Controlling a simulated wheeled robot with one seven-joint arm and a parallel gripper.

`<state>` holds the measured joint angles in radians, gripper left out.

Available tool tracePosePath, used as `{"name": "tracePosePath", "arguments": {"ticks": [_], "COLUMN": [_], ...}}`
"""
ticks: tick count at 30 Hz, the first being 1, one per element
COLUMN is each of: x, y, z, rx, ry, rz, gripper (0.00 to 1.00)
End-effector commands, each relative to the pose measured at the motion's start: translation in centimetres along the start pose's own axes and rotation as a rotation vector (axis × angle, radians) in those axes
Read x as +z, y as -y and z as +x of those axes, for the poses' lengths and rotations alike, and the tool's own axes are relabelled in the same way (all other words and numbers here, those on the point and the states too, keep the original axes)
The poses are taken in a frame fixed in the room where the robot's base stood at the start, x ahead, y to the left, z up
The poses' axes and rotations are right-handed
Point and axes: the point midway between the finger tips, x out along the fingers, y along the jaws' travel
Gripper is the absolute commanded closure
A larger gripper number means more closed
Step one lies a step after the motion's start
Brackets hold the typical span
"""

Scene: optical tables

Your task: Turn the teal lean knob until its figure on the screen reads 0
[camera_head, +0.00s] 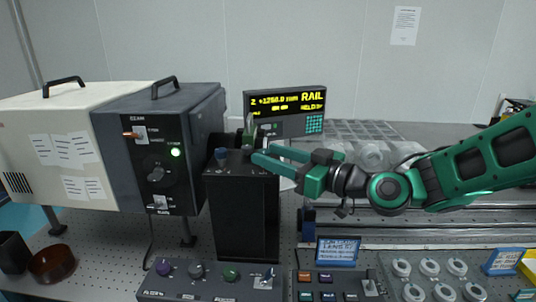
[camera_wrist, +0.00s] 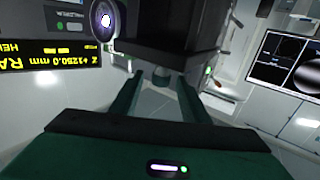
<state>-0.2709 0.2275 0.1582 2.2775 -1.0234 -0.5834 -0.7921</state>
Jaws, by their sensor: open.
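My gripper (camera_head: 262,153) reaches in from the right at the top of the black pillar (camera_head: 243,215). Its two green fingers are open and apart. In the wrist view, my gripper (camera_wrist: 160,84) has a small greyish knob-like piece (camera_wrist: 161,77) between the fingertips, under a dark block; the fingers do not visibly close on it. I cannot tell if this is the teal lean knob. No lean figure is readable on any screen.
The rail display (camera_head: 285,110) behind the pillar reads about +1250.0 mm. Dark monitors with round patterns (camera_wrist: 277,60) show at right in the wrist view. A dark beam box (camera_head: 158,150) stands left. A control box with purple, grey and green knobs (camera_head: 210,287) sits in front.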

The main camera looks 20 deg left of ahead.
Motion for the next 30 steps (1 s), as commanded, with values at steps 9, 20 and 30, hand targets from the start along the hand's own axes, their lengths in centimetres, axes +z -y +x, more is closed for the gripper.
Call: {"name": "tracePosePath", "arguments": {"ticks": [9, 20, 30], "x": [0.0, 0.0, 0.0], "y": [-0.1, 0.0, -0.4], "z": [2.4, 2.4, 2.2], "rx": [0.001, 0.001, -0.007], "ry": [0.001, 0.001, 0.001], "rz": [0.000, 0.000, 0.000], "gripper": [0.58, 0.82, 0.99]}}
